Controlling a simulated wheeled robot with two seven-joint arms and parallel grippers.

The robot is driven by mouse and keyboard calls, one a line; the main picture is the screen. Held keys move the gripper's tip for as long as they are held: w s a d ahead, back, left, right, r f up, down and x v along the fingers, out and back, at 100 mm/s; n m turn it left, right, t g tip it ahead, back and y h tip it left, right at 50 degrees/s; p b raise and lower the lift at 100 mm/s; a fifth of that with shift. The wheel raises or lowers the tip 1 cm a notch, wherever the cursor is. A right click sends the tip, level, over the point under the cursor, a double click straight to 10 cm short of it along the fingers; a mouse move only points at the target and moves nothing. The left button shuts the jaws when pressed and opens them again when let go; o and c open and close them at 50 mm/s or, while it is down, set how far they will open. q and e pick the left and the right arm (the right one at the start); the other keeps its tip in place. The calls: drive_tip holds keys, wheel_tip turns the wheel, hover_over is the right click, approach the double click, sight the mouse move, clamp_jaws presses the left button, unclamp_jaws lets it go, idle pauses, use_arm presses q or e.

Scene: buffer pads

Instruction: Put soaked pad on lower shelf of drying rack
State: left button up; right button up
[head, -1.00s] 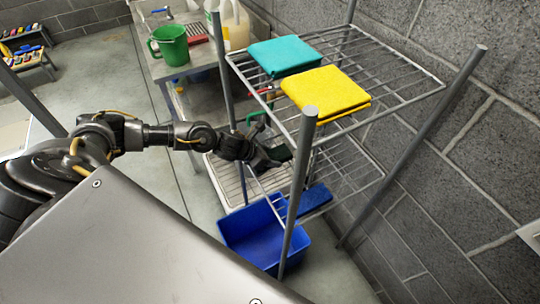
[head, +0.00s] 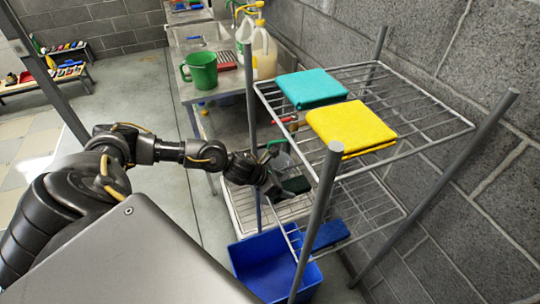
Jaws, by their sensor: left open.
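The wire drying rack (head: 440,103) stands at the right. A teal pad (head: 311,88) and a yellow pad (head: 350,126) lie on its upper shelf. A dark blue pad (head: 330,234) lies flat on the lower shelf (head: 375,212), partly hidden behind the near post; I cannot tell by sight if it is soaked. My left gripper (head: 291,186) is open beside the near left part of the rack, above lower shelf height and apart from the blue pad. Its fingertips are dark and partly hidden by the rack. My right gripper is out of view.
A blue bin (head: 258,262) stands on the floor under the rack. Behind is a bench with a green bucket (head: 201,72) and pale jugs (head: 263,55). Rack posts stand close around my left gripper.

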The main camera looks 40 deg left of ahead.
use_arm(q)
drive_tip(key=b+v, duration=0.1)
drive_tip(key=v, duration=0.7)
drive_tip(key=shift+s+a+r, duration=0.15)
drive_tip(key=shift+s+r, duration=0.1)
drive_tip(key=shift+r, duration=0.05)
